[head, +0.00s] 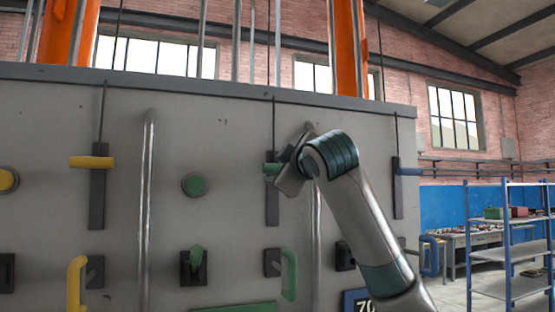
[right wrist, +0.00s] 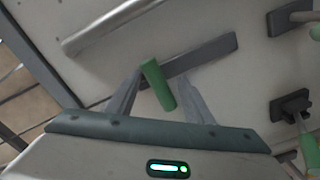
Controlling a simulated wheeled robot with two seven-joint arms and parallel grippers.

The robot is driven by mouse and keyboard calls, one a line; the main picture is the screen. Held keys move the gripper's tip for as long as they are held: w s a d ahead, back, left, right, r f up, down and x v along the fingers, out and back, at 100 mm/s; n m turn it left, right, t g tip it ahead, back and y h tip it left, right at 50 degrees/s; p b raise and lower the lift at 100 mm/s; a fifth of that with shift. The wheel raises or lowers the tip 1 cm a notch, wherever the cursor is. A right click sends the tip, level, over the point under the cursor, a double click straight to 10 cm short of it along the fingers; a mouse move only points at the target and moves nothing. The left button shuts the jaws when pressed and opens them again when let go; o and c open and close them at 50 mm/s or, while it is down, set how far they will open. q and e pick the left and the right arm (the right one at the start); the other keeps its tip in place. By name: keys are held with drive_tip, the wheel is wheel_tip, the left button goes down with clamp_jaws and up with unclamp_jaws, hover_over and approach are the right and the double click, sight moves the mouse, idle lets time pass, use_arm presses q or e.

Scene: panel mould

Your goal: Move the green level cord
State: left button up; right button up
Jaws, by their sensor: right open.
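The green level cord handle (head: 270,168) is a short green bar on a dark vertical slot plate (head: 272,207) in the grey panel. A thin dark cord runs up from it. My right gripper (head: 281,170) is at this handle and hides its right part in the head view. In the right wrist view the green handle (right wrist: 158,86) lies between the two spread fingers of my right gripper (right wrist: 160,88), with gaps visible on both sides. The plate (right wrist: 210,55) runs behind it. My left gripper is not in view.
Vertical metal rails (head: 147,200) stand out from the panel. Below are a green button (head: 193,185), a green lever (head: 197,257) and a green pull handle (head: 290,275). Blue shelving (head: 510,245) stands right.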

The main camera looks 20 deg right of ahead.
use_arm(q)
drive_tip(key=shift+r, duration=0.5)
use_arm(e)
drive_tip(key=shift+w, duration=0.75)
